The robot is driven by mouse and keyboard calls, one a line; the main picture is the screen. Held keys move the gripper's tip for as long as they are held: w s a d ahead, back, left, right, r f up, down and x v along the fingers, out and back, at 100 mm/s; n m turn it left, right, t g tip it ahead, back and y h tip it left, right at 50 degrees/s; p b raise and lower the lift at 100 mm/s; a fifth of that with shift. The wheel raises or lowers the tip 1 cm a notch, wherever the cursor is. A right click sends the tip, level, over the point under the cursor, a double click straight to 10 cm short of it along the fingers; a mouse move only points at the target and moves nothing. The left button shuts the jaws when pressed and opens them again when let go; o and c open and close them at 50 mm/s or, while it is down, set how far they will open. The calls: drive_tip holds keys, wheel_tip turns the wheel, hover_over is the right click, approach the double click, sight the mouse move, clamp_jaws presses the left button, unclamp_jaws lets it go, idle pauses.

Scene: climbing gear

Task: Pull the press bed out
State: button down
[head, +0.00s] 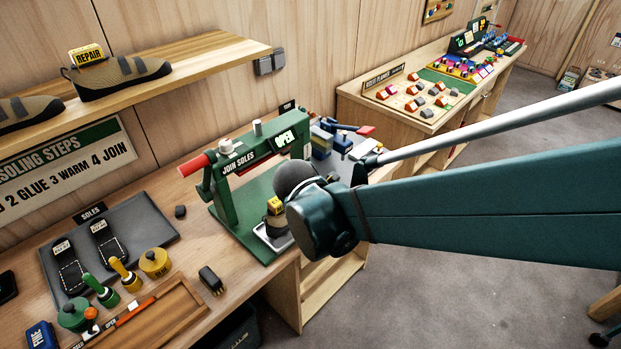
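The green press (226,208) stands on the workbench, marked JOIN SOLES, with an OPEN sign on top and a red-ended lever at its left. A light metal tray, which looks like the press bed (268,241), shows at the press's front right edge. A small yellow-labelled item sits on or just above it. My dark teal arm comes in from the right, and its rounded joint covers the bed's right part. My gripper is not seen; it may be hidden behind that joint. Whether it touches the bed cannot be told.
The workbench (190,225) holds a dark mat (150,222) with soles, green and yellow tools and a wooden tray (150,322) at the front left. A shelf (190,62) with shoes hangs above. Blue items stand behind the press. Open floor (440,290) lies to the right.

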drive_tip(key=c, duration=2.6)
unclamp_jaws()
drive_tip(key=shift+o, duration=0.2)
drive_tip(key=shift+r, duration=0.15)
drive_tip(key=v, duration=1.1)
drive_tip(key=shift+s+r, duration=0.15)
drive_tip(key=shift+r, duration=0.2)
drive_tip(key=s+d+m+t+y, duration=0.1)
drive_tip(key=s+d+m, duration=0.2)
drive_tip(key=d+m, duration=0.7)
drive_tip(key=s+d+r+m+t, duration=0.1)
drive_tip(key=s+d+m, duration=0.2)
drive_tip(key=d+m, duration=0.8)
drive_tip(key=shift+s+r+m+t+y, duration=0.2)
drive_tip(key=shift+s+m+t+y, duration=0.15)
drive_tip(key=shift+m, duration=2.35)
